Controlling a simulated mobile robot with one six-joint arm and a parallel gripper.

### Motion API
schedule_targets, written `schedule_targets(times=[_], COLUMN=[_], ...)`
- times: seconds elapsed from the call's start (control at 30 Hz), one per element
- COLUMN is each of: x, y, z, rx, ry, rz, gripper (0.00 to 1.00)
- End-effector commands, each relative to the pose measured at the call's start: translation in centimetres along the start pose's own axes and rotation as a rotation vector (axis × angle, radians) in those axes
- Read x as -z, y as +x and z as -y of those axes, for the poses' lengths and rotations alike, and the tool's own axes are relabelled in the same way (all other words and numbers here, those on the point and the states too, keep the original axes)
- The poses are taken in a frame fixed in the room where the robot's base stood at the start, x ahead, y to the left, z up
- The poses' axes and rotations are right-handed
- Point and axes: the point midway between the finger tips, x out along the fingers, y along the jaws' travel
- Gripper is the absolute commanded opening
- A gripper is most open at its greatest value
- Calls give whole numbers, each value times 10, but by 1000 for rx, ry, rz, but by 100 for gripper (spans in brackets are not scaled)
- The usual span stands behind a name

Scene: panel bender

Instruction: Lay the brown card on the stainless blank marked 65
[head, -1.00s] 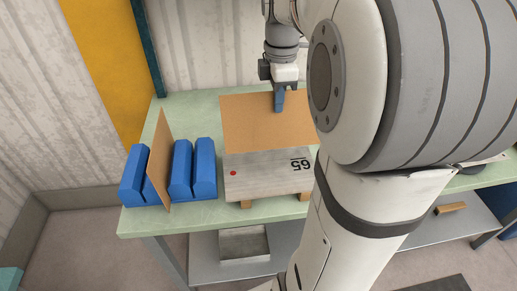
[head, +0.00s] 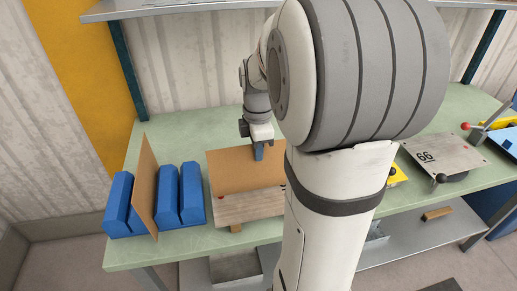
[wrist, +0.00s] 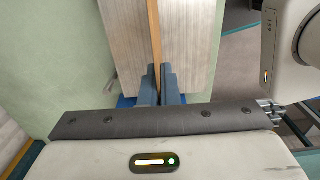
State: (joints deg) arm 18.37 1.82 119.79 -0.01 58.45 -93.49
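My gripper (head: 258,152) is shut on the upper edge of a brown card (head: 238,174). In the wrist view the fingers (wrist: 159,84) pinch the card, seen edge-on as a thin brown strip (wrist: 155,35). The card stands steeply over the stainless blank (head: 250,208) and hides its rear part. Whether its lower edge touches the blank is unclear. The blank, with a red dot at its left, lies on wooden blocks on the green bench; its grey surface also shows in the wrist view (wrist: 128,45). Its 65 marking is hidden now, but shows in the earlier frame.
A blue rack (head: 191,195) at left holds another upright brown card (head: 144,188). A plate marked 66 (head: 450,155) lies at right on the green bench (head: 180,147). A shelf (head: 190,8) runs above the back. My arm blocks the bench's middle.

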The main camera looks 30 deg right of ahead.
Motion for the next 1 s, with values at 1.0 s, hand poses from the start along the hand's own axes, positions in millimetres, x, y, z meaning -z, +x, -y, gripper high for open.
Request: schedule_targets(times=[1.0], x=[-1], y=[-25], z=[-1], rx=[-7], ry=[2], rz=[0], gripper=[24])
